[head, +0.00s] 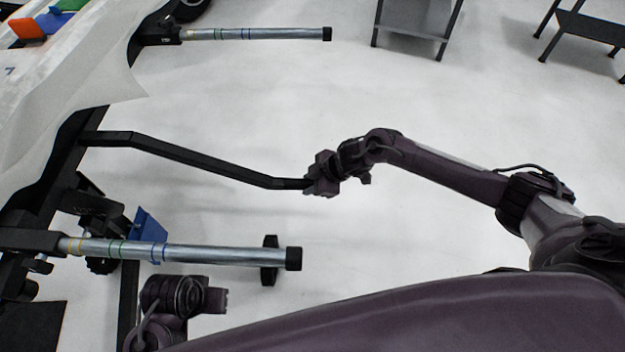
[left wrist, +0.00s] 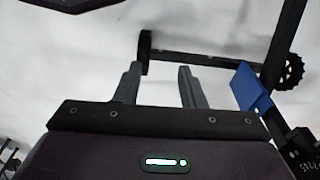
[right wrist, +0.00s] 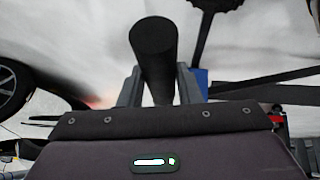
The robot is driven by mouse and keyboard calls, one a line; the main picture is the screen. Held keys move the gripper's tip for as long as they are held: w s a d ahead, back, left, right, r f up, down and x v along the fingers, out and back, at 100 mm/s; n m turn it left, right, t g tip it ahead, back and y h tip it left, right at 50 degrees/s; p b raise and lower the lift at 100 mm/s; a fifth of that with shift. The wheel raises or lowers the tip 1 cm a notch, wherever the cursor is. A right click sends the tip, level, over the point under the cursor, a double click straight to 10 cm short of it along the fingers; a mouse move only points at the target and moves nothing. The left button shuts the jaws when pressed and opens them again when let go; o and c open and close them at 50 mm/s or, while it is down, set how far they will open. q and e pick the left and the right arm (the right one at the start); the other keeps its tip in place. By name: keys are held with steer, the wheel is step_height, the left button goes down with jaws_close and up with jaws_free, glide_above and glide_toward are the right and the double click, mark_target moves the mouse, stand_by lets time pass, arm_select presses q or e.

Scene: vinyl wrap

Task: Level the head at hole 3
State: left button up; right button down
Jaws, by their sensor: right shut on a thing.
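A long bent black bar (head: 205,163) runs from the dark frame (head: 62,160) at left toward the middle of the head view. My right gripper (head: 312,181) is shut on the bar's free end; in the right wrist view that dark round end (right wrist: 153,45) stands between the fingers. Two metal tubes, an upper one (head: 255,34) and a lower one (head: 205,254), stick out from the frame, with coloured rings and black end caps. My left gripper (head: 222,296) is below the lower tube; its fingers are apart and empty in the left wrist view (left wrist: 158,85). I cannot make out a numbered hole.
A blue wedge-shaped part (head: 148,236) sits by the lower tube and shows in the left wrist view (left wrist: 252,90). White sheet (head: 105,75) drapes over the frame at upper left. Grey stands (head: 415,18) are far back. The pale floor between is clear.

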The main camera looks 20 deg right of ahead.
steer(key=shift+a+f, duration=0.15)
steer(key=shift+f, duration=0.05)
arm_select(q)
steer(key=shift+s+r, duration=0.15)
steer(key=shift+r, duration=0.5)
arm_select(e)
steer(key=c, duration=1.1)
jaws_free()
steer(key=shift+o, duration=0.2)
